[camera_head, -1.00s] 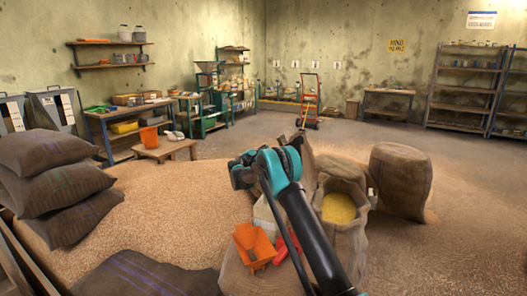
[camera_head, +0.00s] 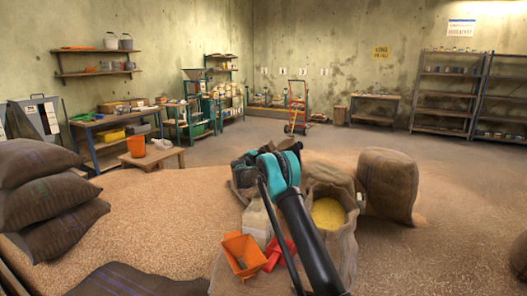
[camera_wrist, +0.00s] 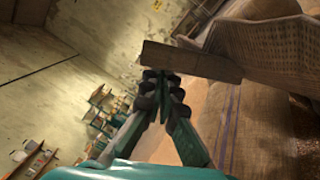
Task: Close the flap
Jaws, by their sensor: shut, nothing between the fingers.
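In the wrist view, a flat brown strip (camera_wrist: 190,61), which looks like the flap, crosses just beyond my fingertips. It meets a larger ribbed brown body (camera_wrist: 270,48) at the right; I cannot tell exactly what that body is. My gripper (camera_wrist: 165,82) is shut and empty, with its fingertips close to the strip's lower edge. I cannot tell whether they touch it. In the head view my gripper (camera_head: 243,172) is partly hidden by my own arm, and the flap cannot be made out there.
An open sack of yellow grain (camera_head: 329,213) stands right of my arm, with a full sack (camera_head: 388,185) behind it. An orange scoop (camera_head: 244,254) and a red scoop (camera_head: 277,254) lie near my arm. Stacked sacks (camera_head: 45,205) stand left. Open floor lies at the right.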

